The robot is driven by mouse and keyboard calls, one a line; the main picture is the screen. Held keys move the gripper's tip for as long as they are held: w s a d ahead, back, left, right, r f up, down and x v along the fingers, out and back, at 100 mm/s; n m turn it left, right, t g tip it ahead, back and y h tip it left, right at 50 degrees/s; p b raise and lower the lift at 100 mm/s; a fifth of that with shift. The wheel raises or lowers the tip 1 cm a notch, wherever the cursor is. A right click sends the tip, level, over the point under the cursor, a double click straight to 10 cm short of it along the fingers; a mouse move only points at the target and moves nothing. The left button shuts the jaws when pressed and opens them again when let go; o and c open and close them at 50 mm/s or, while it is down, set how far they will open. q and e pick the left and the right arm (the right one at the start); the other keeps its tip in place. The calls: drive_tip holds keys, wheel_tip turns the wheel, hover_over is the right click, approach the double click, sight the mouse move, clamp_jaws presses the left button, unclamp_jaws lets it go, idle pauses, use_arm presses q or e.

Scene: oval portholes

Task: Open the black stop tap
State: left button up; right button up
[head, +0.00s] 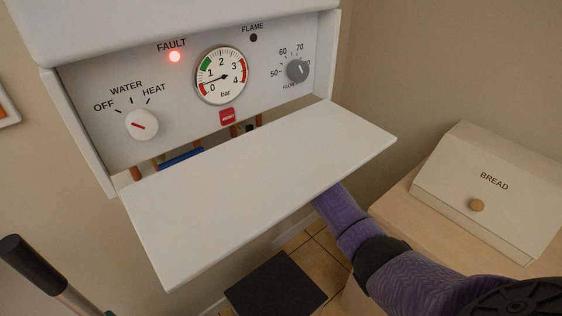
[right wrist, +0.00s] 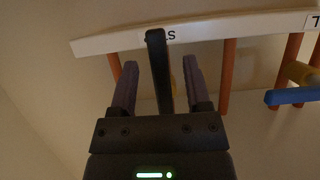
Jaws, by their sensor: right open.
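The black stop tap's lever (right wrist: 157,62) stands in the right wrist view as a long dark bar, in line with the gap between my right gripper's fingers (right wrist: 160,80). The fingers are open, one on each side of the bar; I see no contact. How deep the bar sits between them is hard to tell. In the head view a small dark piece (head: 249,127), perhaps this tap, shows among the pipes below the boiler panel. The flap hides my right gripper there; my purple right forearm (head: 345,220) reaches under it. My left gripper is not in view.
The white flap (head: 260,190) hangs open over the pipes. A blue tap handle (right wrist: 293,96) and a yellow part (right wrist: 303,73) are to the right of my gripper, near copper pipes (right wrist: 228,75) under a labelled white strip (right wrist: 205,33). The red fault lamp (head: 174,57) is lit. A bread box (head: 490,190) stands right.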

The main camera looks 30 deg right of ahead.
drive_tip(key=s+d+r+p, duration=0.1)
drive_tip(key=s+d+p, duration=0.1)
drive_tip(key=s, duration=1.2)
drive_tip(key=shift+p, duration=0.6)
drive_tip(key=shift+f, duration=0.1)
